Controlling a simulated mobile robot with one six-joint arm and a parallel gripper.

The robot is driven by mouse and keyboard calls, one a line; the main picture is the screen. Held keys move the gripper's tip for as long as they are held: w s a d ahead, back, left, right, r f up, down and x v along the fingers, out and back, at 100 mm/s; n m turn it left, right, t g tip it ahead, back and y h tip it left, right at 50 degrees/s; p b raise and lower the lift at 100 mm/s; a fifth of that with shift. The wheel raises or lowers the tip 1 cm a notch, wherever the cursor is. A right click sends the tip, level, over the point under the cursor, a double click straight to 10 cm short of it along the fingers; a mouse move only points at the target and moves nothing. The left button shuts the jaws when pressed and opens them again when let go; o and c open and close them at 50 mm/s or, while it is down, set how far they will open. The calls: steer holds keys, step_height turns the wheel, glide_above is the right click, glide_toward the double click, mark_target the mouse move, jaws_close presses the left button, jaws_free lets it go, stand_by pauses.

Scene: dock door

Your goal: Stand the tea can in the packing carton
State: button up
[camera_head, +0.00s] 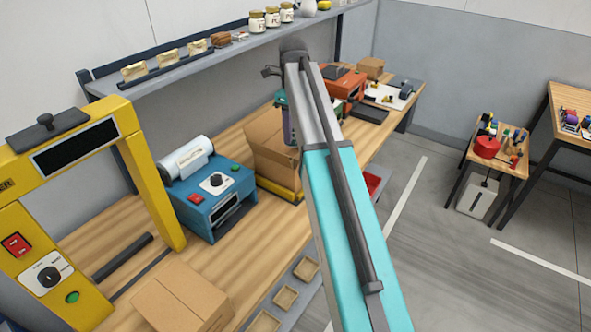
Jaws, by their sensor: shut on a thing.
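The packing carton (262,148) is a brown box on the wooden bench, just left of my arm; the arm hides its right side. My gripper (288,112) is beyond the arm's upper end, at the carton's upper right, and mostly hidden by the arm link. It is shut on a slim, dark purple-grey thing (288,128), which appears to be the tea can. It looks upright, with its lower end in front of or inside the carton; I cannot tell which. The fingertips are not clearly visible.
A yellow frame machine (20,220), a blue device (211,195) and a closed carton (183,298) stand to the left. A shelf (215,50) with jars runs above the bench. An orange machine (343,82) stands beyond my arm.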

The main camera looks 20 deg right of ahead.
steer(key=shift+w+d+f, duration=0.15)
steer(key=shift+f, duration=0.2)
step_height(320, 180, down, 14)
steer(key=p, duration=0.5)
steer(key=shift+r, duration=0.15)
stand_by(0.3)
steer(key=shift+f+p, duration=0.95)
steer(key=shift+f, duration=0.95)
steer(key=shift+f, duration=0.1)
steer(key=o, duration=1)
steer(key=shift+r, duration=0.3)
